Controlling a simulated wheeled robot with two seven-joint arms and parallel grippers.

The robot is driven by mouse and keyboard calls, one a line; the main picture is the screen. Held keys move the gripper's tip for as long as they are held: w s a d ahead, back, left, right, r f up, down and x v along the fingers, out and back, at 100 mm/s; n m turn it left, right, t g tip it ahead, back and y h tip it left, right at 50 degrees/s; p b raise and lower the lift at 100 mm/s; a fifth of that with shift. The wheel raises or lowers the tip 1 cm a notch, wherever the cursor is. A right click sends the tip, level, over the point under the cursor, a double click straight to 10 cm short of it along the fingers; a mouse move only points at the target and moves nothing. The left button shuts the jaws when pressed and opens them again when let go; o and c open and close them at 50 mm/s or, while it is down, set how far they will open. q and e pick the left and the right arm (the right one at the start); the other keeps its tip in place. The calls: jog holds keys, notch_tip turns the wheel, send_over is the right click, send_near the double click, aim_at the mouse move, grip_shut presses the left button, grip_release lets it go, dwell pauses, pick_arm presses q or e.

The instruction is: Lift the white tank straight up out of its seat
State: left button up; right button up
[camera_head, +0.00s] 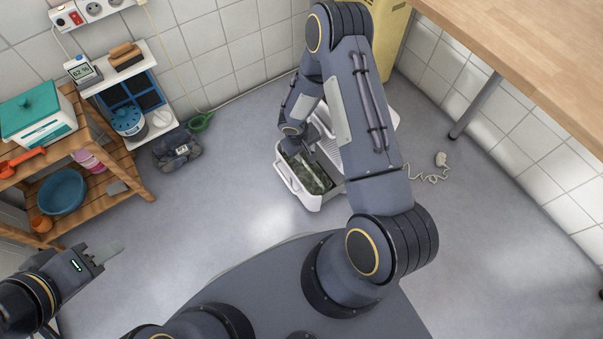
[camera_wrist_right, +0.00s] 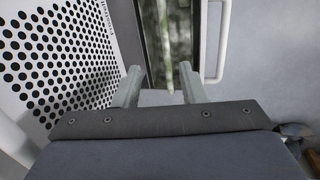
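The white tank (camera_head: 314,203) is on the floor side of a white appliance, below my right forearm in the head view. Its top shows dark, mottled green, and a white bar handle runs along its left side. In the right wrist view the tank's mottled green top (camera_wrist_right: 182,40) and white handle (camera_wrist_right: 222,45) lie ahead of the fingers. My right gripper (camera_wrist_right: 160,83) is open, with a thin pale strip visible between its fingers; contact is unclear. In the head view its fingertips are mostly hidden. My left gripper (camera_head: 108,250) is away at lower left, its finger gap unclear.
The white appliance has a perforated panel (camera_wrist_right: 65,55) beside my right gripper. A wooden shelf (camera_head: 135,202) with a blue basin (camera_head: 62,192) stands left. A wooden worktop (camera_head: 530,50) is upper right. A pale corded object (camera_head: 441,159) lies on the floor.

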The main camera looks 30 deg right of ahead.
jog(key=b, duration=0.1)
send_over(306, 165)
jog(key=a, duration=0.1)
notch_tip(306, 165, down, 5)
jog(key=f+b, duration=0.1)
jog(key=f, duration=0.2)
jog(key=f+b, duration=0.1)
jog(key=f, duration=0.1)
jog(key=shift+d+f+b, duration=0.2)
jog(key=shift+d+b, duration=0.15)
jog(key=shift+r, duration=0.1)
grip_shut()
